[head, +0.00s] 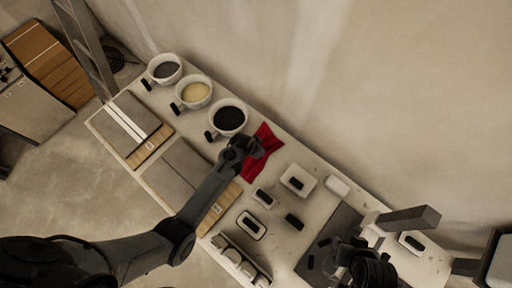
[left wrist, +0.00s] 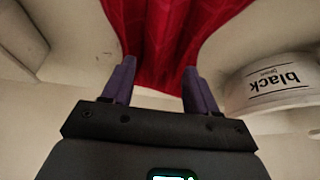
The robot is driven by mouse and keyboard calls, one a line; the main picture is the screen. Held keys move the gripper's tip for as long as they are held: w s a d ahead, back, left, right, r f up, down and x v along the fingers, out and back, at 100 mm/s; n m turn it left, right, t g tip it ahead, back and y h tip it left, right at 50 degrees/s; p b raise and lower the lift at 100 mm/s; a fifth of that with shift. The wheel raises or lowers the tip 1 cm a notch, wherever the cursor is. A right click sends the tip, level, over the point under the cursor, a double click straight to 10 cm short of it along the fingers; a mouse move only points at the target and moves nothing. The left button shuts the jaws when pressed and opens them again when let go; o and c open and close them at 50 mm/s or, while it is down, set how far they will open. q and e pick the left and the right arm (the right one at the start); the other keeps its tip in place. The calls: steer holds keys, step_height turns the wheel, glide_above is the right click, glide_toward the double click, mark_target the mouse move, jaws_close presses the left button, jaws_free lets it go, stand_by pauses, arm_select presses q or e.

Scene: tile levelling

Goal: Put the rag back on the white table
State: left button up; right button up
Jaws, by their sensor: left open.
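The red rag (head: 265,143) lies on the white table (head: 318,160), just right of the cup with black contents (head: 229,118). My left gripper (head: 252,148) is over the rag's left part and hides some of it. In the left wrist view the gripper's two fingers (left wrist: 158,85) are apart, with the folded rag (left wrist: 165,35) in front of and between their tips. I cannot tell whether they touch it. My right gripper (head: 350,258) is partly visible at the lower right, dark and blurred against a dark mat; its jaws are not clear.
Tile boxes (head: 178,165) lie along the near edge. Small pale blocks with dark handles (head: 298,181) sit right of the rag. A cup marked "black" (left wrist: 275,82) is close to the right finger.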

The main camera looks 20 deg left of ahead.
arm_select(q)
steer(key=shift+r, duration=0.4)
steer(key=p+v, duration=0.2)
steer(key=v, duration=0.9)
steer(key=s+a+r, duration=0.2)
steer(key=s+r, duration=0.4)
steer(key=s, duration=0.4)
steer(key=s+a+r+n+y, duration=0.1)
steer(key=s+a+r, duration=0.1)
steer(key=s+r, duration=0.4)
steer(key=s, duration=0.4)
steer(key=shift+s+a+r+g, duration=0.3)
steer(key=shift+s+a+g, duration=0.05)
steer(key=shift+g, duration=0.05)
